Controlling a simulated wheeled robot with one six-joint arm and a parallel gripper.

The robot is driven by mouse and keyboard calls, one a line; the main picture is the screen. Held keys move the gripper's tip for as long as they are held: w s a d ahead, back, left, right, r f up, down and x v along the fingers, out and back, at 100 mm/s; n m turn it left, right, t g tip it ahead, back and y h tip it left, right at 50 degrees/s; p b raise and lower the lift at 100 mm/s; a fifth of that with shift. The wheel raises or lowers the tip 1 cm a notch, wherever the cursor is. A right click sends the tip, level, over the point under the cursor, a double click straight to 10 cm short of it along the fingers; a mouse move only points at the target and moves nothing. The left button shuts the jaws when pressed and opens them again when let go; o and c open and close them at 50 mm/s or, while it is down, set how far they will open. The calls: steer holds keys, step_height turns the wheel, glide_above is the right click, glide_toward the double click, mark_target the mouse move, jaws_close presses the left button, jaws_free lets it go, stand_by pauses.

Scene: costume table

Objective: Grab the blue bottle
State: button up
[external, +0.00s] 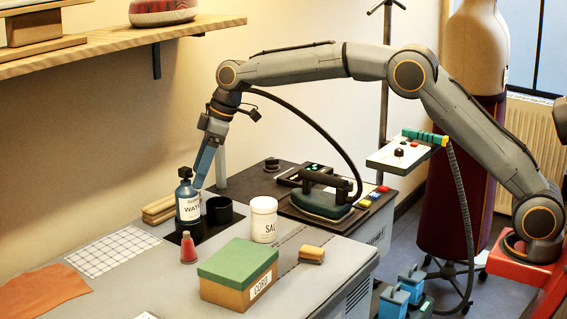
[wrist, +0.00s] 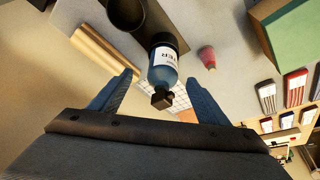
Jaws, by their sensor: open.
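The blue bottle (external: 188,208) has a dark cap and a white label reading "WATER". It stands upright on a dark patch of the table. My gripper (external: 198,181) points down at the bottle's upper part, and one finger overlaps its right shoulder in the external view. In the wrist view the blue bottle (wrist: 164,74) shows between the two spread blue fingers of my gripper (wrist: 160,78), its cap towards the palm. A gap shows on each side. The far side of the bottle is hidden.
A small red bottle (external: 188,247) is in front. A white jar (external: 264,220), a green-lidded box (external: 238,272) and an iron (external: 322,200) stand right. A shelf (external: 110,40) hangs above.

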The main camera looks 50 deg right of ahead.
mark_target(191, 184)
steer(key=shift+w+a+f, duration=0.2)
steer(key=shift+w+a, duration=0.1)
steer(key=shift+a, duration=0.15)
steer(key=shift+a+p+x, duration=0.15)
steer(key=shift+p+x, duration=0.5)
steer(key=shift+x, duration=1.15)
steer(key=shift+a+p+x, duration=0.15)
steer(key=shift+p+x, duration=0.5)
steer(key=shift+x, duration=1.1)
steer(key=shift+c, duration=0.6)
steer(key=shift+r, duration=0.1)
steer(key=c, duration=1.3)
steer(key=shift+r, duration=0.15)
